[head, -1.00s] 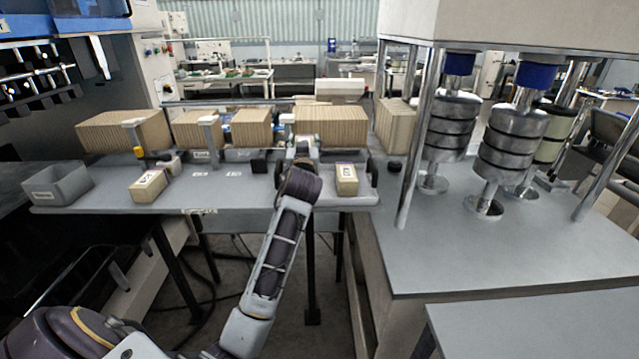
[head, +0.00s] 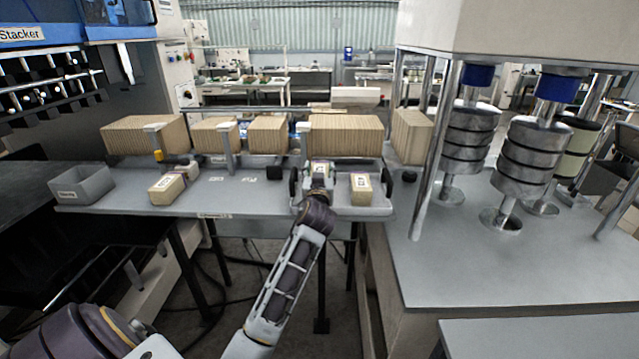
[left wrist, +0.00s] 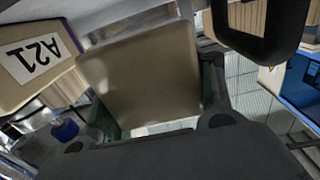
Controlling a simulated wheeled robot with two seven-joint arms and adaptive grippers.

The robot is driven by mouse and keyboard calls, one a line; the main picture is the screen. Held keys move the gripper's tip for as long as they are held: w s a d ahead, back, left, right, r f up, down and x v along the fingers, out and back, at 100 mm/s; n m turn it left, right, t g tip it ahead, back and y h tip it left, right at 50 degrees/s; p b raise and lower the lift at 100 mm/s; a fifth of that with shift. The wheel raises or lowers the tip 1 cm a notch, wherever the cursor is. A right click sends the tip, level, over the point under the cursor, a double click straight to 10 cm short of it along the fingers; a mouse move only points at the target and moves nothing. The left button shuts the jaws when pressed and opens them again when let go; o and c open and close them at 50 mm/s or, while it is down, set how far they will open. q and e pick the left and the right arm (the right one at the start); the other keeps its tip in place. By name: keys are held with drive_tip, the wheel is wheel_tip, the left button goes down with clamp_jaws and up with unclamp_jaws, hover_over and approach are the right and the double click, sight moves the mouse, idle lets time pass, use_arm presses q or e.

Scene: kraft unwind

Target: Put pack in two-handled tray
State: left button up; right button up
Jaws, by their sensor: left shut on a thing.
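My left gripper (head: 319,178) is shut on a tan pack (head: 323,167), which also fills the middle of the left wrist view (left wrist: 140,75). It holds the pack over the left part of the grey two-handled tray (head: 350,211). I cannot tell whether the pack touches the tray floor. A second pack (head: 361,189) sits in the tray on the right; its label reads A21 in the left wrist view (left wrist: 32,62). A black tray handle (left wrist: 258,35) shows near the held pack there. My right gripper is not in view.
Another pack (head: 168,189) lies on the table to the left, near a grey bin (head: 82,185). Large corrugated tan blocks (head: 345,135) stand behind the tray. A press with metal discs and posts (head: 528,150) stands to the right.

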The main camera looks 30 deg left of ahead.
use_arm(q)
drive_tip(key=shift+f, duration=1.75)
drive_tip(key=shift+f, duration=0.15)
drive_tip(key=o, duration=1.2)
drive_tip(key=shift+s+d, duration=0.35)
drive_tip(key=shift+s, duration=0.15)
drive_tip(key=shift+b+v, duration=1.3)
drive_tip(key=shift+v, duration=4.15)
drive_tip(key=shift+a, duration=0.1)
